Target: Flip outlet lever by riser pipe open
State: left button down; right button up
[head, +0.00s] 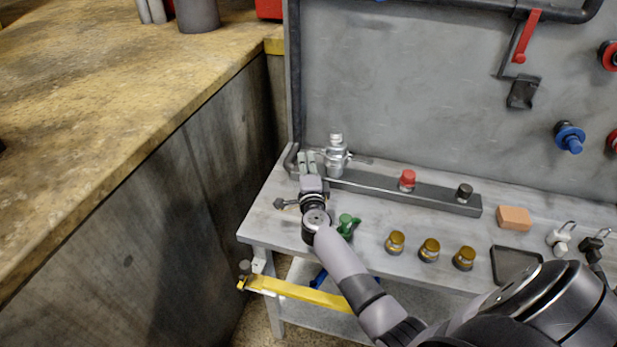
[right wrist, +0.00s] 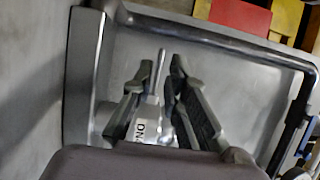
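A silver valve (head: 336,155) stands upright at the back left of the bench, beside the dark riser pipe (head: 293,90). A thin lever (head: 360,160) points right from it in the head view. My right gripper (head: 308,160) is just left of the valve. In the right wrist view the fingers of my right gripper (right wrist: 157,78) are apart, with the narrow silver lever (right wrist: 160,68) and a white-labelled body (right wrist: 146,127) showing between them. I cannot tell whether a finger touches the lever. My left gripper is not in view.
A grey rail (head: 385,188) with red and black knobs runs right of the valve. A green valve (head: 347,224) and several brass knobs (head: 429,249) stand in front. An orange block (head: 513,218) and black tray (head: 516,264) lie farther right. The panel (head: 420,90) rises behind.

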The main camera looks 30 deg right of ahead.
jog(key=v, duration=0.7)
jog(key=shift+s, duration=0.1)
